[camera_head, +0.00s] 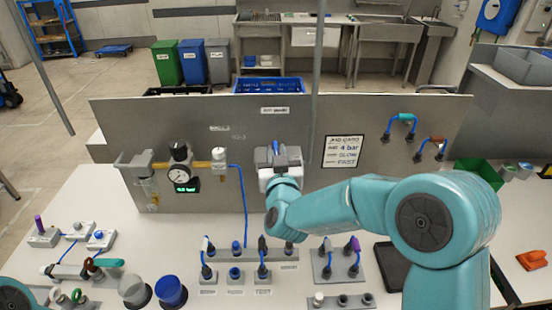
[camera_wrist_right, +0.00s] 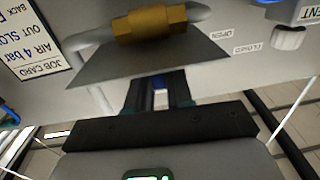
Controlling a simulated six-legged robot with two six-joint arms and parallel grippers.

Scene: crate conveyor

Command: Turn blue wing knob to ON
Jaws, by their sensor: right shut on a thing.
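My right gripper (camera_head: 278,168) is at the upright grey panel, left of the job card. It is shut on a small blue piece (camera_wrist_right: 160,84), which shows only as a sliver between the dark fingers in the right wrist view; I take it for the blue wing knob. The knob's angle cannot be told. A brass fitting (camera_wrist_right: 150,23) on a pipe and a dark grey plate (camera_wrist_right: 150,58) sit just beyond the fingertips. OPEN (camera_wrist_right: 219,35) and CLOSED (camera_wrist_right: 249,47) labels are beside them. My left gripper is not in view.
The job card (camera_head: 343,151) is right of my gripper. A pressure gauge (camera_head: 180,172) and a blue hose (camera_head: 242,195) are on the left. Several plugs and fittings stand on the white bench (camera_head: 210,260) below. A dark tablet-like slab (camera_head: 390,262) lies near my right arm.

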